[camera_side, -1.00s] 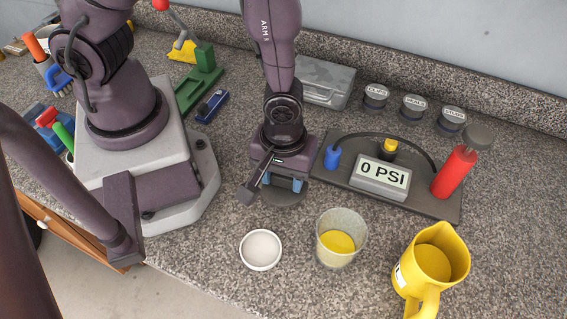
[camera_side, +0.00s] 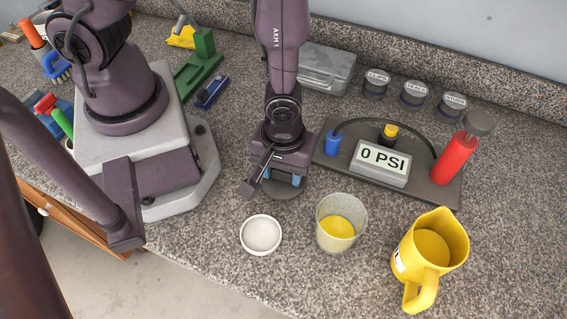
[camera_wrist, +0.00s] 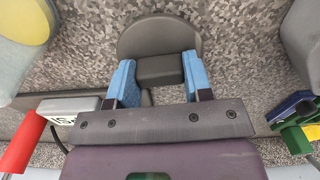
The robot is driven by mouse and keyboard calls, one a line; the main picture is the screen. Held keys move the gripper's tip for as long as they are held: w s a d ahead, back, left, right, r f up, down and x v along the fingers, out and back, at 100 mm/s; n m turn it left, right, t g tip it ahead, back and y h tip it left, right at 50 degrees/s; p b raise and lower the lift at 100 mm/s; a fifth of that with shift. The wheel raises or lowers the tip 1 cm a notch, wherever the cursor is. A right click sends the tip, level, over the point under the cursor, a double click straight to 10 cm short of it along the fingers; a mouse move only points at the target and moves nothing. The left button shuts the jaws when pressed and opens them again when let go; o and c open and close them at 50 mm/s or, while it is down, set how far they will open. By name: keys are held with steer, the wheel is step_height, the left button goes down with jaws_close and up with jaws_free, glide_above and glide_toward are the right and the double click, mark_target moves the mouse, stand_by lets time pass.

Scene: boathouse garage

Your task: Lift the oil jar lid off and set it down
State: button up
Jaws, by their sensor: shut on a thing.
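My gripper (camera_side: 284,180) is shut on the block-shaped knob (camera_wrist: 160,69) of a dark grey round lid (camera_wrist: 160,33), with a blue finger on each side of the knob. In the side view the lid (camera_side: 284,192) shows as a dark disc below the fingers, at or just above the counter; I cannot tell if it touches. The clear open jar (camera_side: 341,224) with yellow oil stands upright to the right, apart from the lid. Its top is uncovered.
A white dish (camera_side: 261,234) is just in front of the lid. A yellow jug (camera_side: 430,258) stands right of the jar. Behind is a dark tray (camera_side: 433,192) with a 0 PSI gauge (camera_side: 381,162) and a red cylinder (camera_side: 456,158).

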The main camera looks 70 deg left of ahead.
steer(key=shift+f, duration=0.5)
stand_by(0.3)
steer(key=o, duration=1)
steer(key=shift+r, duration=0.15)
step_height(320, 180, up, 13)
steer(key=shift+f, duration=0.15)
jaws_close()
stand_by(1.4)
